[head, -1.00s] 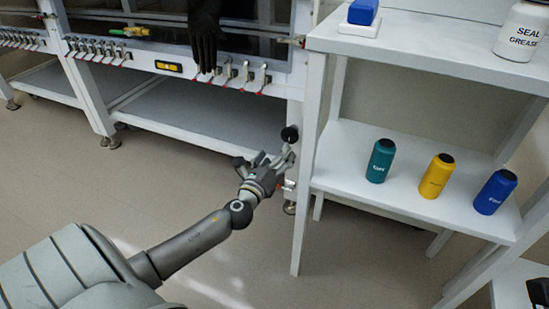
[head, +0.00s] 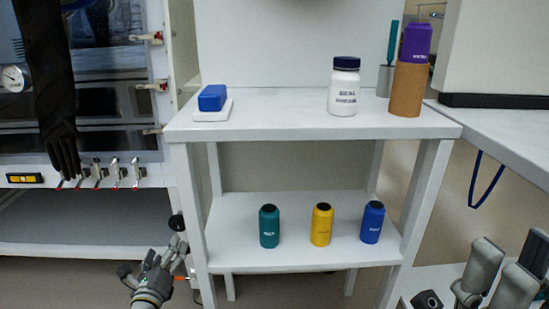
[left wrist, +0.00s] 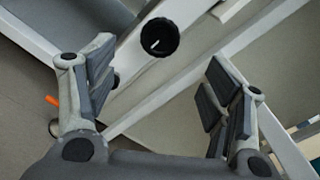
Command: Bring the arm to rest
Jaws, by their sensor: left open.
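My left gripper (head: 163,262) is low at the left in the head view, beside the left front leg of the white shelf unit. In the left wrist view its two fingers (left wrist: 160,75) stand wide apart with nothing between them. A round black knob (left wrist: 159,37) shows beyond the fingertips; it also shows in the head view (head: 177,222), just above the gripper. I cannot tell whether they touch. Grey jointed parts of my right arm (head: 482,265) show at the lower right corner; whether its jaws are open is unclear.
The white shelf unit (head: 310,258) holds a teal bottle (head: 269,228), a yellow bottle (head: 322,226) and a blue bottle (head: 372,223) on its lower shelf. A seal grease jar (head: 344,88) stands above. The glovebox front (head: 110,175) with red-tipped clamps is at the left.

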